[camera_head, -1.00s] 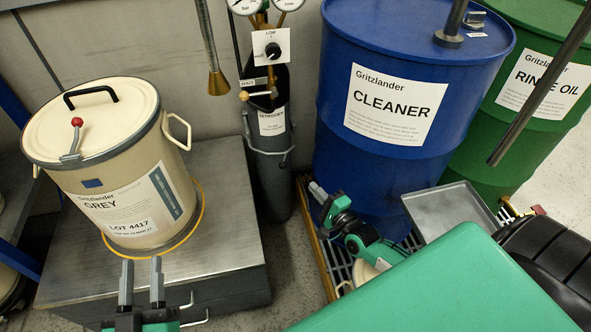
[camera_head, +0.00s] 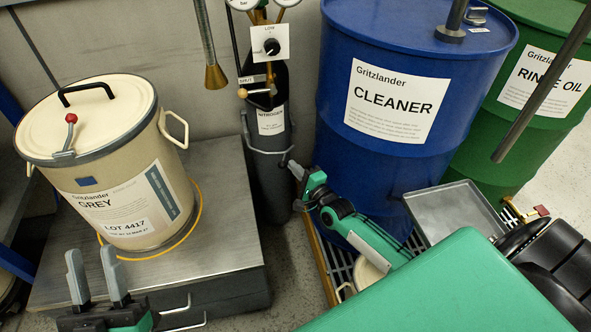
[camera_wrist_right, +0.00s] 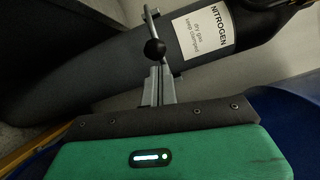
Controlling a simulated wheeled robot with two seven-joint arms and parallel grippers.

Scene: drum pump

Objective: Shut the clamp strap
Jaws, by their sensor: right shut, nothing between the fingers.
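The grey metal clamp strap (camera_head: 266,152) runs round the front of the dark nitrogen cylinder (camera_head: 272,180). In the right wrist view a metal strap part (camera_wrist_right: 151,18) with a dark ball knob (camera_wrist_right: 154,49) stands in front of the cylinder, beside its white label. My right gripper (camera_head: 293,168) is shut and empty at the strap's right end. In the right wrist view its fingertips (camera_wrist_right: 160,72) are just below the ball knob; whether they touch it I cannot tell. My left gripper (camera_head: 92,262) is open and empty, in front of the cream drum.
The cream drum (camera_head: 130,205) with a red-knobbed lever stands on a metal platform (camera_head: 225,240) at left. The blue cleaner drum (camera_head: 360,165) stands close to the right of my right gripper. A hose nozzle (camera_head: 215,76) hangs left of the cylinder.

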